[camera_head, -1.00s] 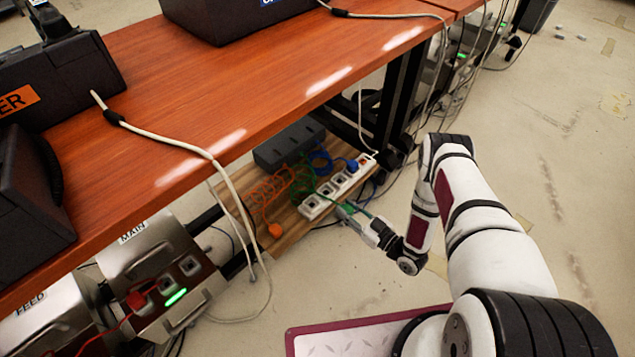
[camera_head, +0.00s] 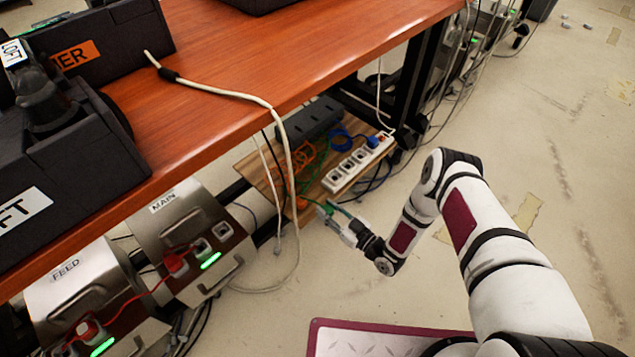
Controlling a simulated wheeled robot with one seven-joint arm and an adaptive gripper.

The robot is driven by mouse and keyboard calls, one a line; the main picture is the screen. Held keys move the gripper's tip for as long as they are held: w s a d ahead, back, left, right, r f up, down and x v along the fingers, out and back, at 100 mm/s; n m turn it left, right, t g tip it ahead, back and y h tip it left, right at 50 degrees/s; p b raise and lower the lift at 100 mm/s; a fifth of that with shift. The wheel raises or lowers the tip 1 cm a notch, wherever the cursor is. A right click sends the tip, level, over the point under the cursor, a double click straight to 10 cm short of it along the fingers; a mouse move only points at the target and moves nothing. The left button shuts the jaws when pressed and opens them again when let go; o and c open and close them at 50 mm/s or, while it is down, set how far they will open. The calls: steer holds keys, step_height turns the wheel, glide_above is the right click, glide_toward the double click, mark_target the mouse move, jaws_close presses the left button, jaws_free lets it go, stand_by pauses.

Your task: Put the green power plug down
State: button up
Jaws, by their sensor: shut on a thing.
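My gripper (camera_head: 333,214) is low over the floor, by the front edge of the wooden board (camera_head: 250,172) under the table. It is shut on the green power plug (camera_head: 327,207), which is small and mostly hidden by the fingers. A green cord (camera_head: 312,184) runs from the plug back over the board. The white power strip (camera_head: 345,176) lies on the board, behind and right of my gripper and apart from it. A blue plug (camera_head: 373,143) sits at its far end.
Orange coiled cord (camera_head: 303,160) and a dark box (camera_head: 310,118) are on the board. The wooden table (camera_head: 230,85) overhangs it. A grey cable (camera_head: 290,165) hangs off the table's edge. Metal units marked MAIN (camera_head: 165,225) and FEED (camera_head: 60,290) stand left. The floor in front is clear.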

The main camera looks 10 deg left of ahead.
steer(key=w+a+b, duration=0.1)
steer(key=w, duration=0.2)
steer(key=w+a+b, duration=0.1)
steer(key=w+a, duration=0.1)
steer(key=w, duration=0.1)
steer(key=w+a+f+b, duration=0.1)
steer(key=w+a+b, duration=0.1)
steer(key=w, duration=0.1)
steer(key=shift+w+a, duration=0.15)
steer(key=shift+w, duration=0.15)
steer(key=f, duration=0.1)
steer(key=f+b, duration=0.2)
steer(key=shift+w+a, duration=0.25)
steer(key=shift+w, duration=0.1)
steer(key=shift+f, duration=0.3)
steer(key=shift+f, duration=0.2)
steer(key=o, duration=0.9)
steer(key=shift+c, duration=0.2)
steer(key=shift+r, duration=0.2)
steer(key=p+v, duration=0.4)
steer(key=v, duration=0.8)
